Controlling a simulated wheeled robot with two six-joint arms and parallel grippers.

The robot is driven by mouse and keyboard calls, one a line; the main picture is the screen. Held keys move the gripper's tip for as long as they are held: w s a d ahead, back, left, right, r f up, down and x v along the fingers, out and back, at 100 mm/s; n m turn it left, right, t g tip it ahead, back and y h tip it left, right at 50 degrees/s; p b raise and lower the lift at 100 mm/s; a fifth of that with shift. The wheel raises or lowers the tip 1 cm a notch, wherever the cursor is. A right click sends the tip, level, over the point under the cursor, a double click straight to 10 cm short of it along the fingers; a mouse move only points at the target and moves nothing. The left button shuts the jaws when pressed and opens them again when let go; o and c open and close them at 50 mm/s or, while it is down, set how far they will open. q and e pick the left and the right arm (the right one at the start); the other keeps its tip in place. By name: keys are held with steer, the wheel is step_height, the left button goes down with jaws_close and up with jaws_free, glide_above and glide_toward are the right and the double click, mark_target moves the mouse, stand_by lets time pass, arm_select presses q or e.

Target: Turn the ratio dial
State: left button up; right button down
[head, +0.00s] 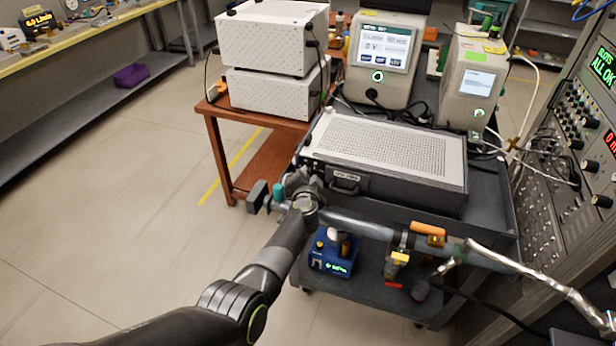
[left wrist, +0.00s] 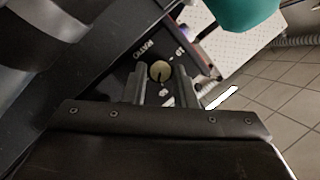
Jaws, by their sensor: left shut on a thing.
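The ratio dial (left wrist: 160,71) is a small round beige knob with a dark pointer mark. It sits on a black panel (left wrist: 128,62) with pale lettering around it, partly legible. My left gripper (left wrist: 161,84) has one finger on either side of the dial and is shut on it. In the head view my left gripper (head: 298,182) is at the left front corner of a grey instrument with a perforated top (head: 385,145); the arm and wrist hide the dial there. My right gripper is not in view.
A teal-topped part (head: 277,192) stands just left of my left wrist. A horizontal pipe (head: 360,228) with valves runs in front of the instrument, above a blue device (head: 331,258) on the lower shelf. White boxes (head: 272,40) stand behind. Floor at left is clear.

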arm_select(q)
steer(key=shift+a+r+n+g+h+p, duration=0.1)
steer(key=shift+n+g+h+p, duration=0.4)
steer(key=shift+n+p, duration=0.75)
steer(key=shift+a+r+n+g+h+p, duration=0.1)
steer(key=shift+n+g+h+p, duration=0.1)
steer(key=shift+n+h+p, duration=1)
steer(key=shift+f+y+p, duration=0.1)
steer(key=shift+y+p, duration=0.2)
steer(key=shift+p, duration=0.15)
steer(key=o, duration=1)
